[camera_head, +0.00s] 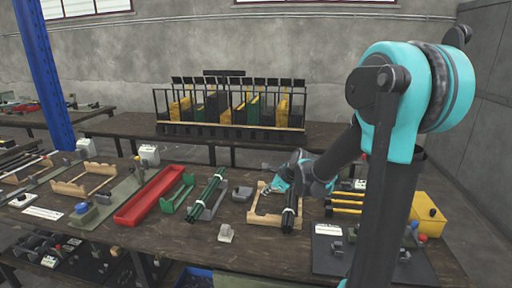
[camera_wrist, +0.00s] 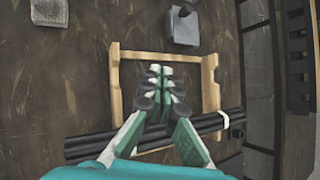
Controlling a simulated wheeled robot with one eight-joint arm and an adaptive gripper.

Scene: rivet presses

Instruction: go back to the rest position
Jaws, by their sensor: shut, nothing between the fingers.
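My gripper (camera_head: 268,187) is over the work table (camera_head: 245,245), at a light wooden frame (camera_head: 263,218). In the wrist view the fingers of my gripper (camera_wrist: 160,88) are together with nothing between them, above the open middle of the wooden frame (camera_wrist: 114,85). A bundle of black rods (camera_head: 289,212) with a pale band lies across one side of the frame. In the wrist view the black rods (camera_wrist: 90,146) pass behind my fingers, which hide their middle part. I cannot tell whether the fingers touch the rods.
Left of the frame are a grey block (camera_head: 241,193), a green-black rod bundle (camera_head: 207,193) and a red tray (camera_head: 150,195). On the right are yellow-handled parts (camera_head: 346,203) and a yellow box (camera_head: 428,214). A rack (camera_head: 230,106) stands on the back table. A blue post (camera_head: 45,75) rises at left.

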